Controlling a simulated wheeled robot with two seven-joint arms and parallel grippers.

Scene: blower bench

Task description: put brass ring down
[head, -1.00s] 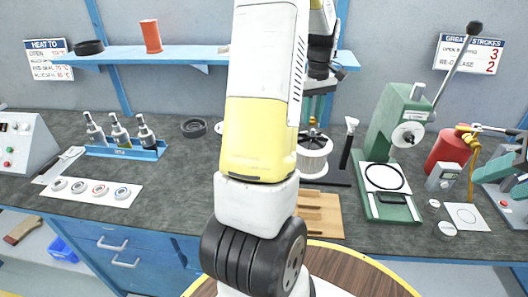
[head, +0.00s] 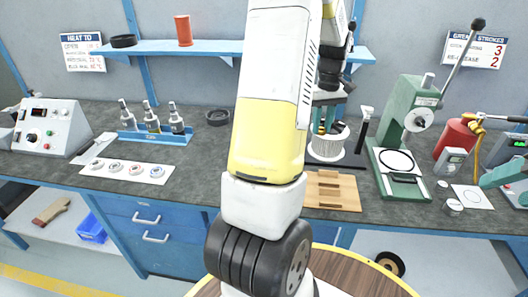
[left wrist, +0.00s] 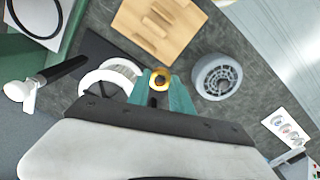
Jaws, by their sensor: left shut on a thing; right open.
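The brass ring (left wrist: 160,79) is a small gold-coloured ring between the teal fingertips of my left gripper (left wrist: 162,86) in the left wrist view. The gripper is shut on it, above the dark bench top. In the head view my left gripper (head: 323,122) hangs behind my arm, in front of or over the white spool (head: 328,148); the ring is hardly distinguishable there. In the left wrist view the spool (left wrist: 108,82) is left of the fingers and a grey finned round part (left wrist: 216,76) is right of them.
A wooden tray (head: 332,190) lies at the bench's front; it also shows in the left wrist view (left wrist: 160,28). A green press (head: 400,140) stands to the right. A bottle rack (head: 155,137) and a white ring strip (head: 126,170) are left. Bare bench lies between.

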